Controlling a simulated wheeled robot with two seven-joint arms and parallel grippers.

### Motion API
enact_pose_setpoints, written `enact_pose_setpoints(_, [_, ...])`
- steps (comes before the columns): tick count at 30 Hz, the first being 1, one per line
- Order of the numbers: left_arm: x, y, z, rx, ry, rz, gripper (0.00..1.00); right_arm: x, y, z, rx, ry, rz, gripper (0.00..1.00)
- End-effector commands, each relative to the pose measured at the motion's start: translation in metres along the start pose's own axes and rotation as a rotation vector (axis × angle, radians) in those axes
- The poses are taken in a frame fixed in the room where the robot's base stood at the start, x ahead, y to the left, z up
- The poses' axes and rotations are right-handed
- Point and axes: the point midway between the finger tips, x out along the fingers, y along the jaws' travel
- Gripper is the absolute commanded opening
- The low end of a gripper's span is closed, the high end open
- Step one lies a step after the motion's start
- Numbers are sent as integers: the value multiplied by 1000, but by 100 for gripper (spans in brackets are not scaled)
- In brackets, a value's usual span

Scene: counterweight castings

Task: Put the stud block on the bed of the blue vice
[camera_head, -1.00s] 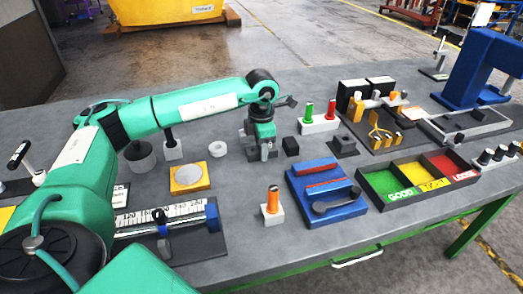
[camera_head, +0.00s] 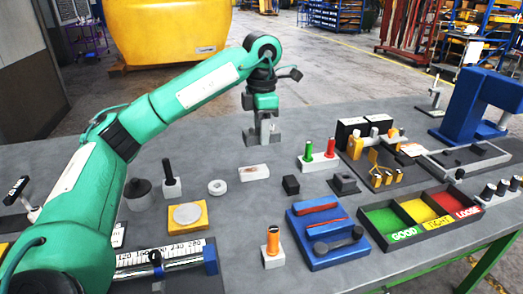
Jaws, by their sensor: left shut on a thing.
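My left gripper (camera_head: 262,137) points down above the far middle of the table, shut on a small grey block, which I take to be the stud block (camera_head: 263,128). The fingers hide much of it, and no stud can be made out. The blue vice (camera_head: 309,259) sits at the front middle, right of and nearer than the gripper. It has red-edged jaw bars, and a dark grey handle lies across its near side. No block shows on the vice. My right gripper is not in view.
A pale flat block (camera_head: 254,173), a white ring (camera_head: 217,187) and a small black block (camera_head: 291,185) lie between gripper and vice. An orange-topped plug (camera_head: 273,243) stands left of the vice. A sorting tray (camera_head: 405,241) stands right. A blue press (camera_head: 480,105) stands far right.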

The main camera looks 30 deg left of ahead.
Motion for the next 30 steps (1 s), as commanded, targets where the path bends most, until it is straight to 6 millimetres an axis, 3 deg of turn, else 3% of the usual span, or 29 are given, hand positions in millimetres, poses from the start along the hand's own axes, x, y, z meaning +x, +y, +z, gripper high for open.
enact_pose_setpoints(6, [-17, 1, 0, -2, -3, 1, 0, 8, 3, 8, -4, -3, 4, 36])
enact_pose_setpoints(17, [-16, -4, 3, 84, 0, 0, 0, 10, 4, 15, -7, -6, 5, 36])
enact_pose_setpoints(30, [23, -47, 25, 818, 0, -1, 0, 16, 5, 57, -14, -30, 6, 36])
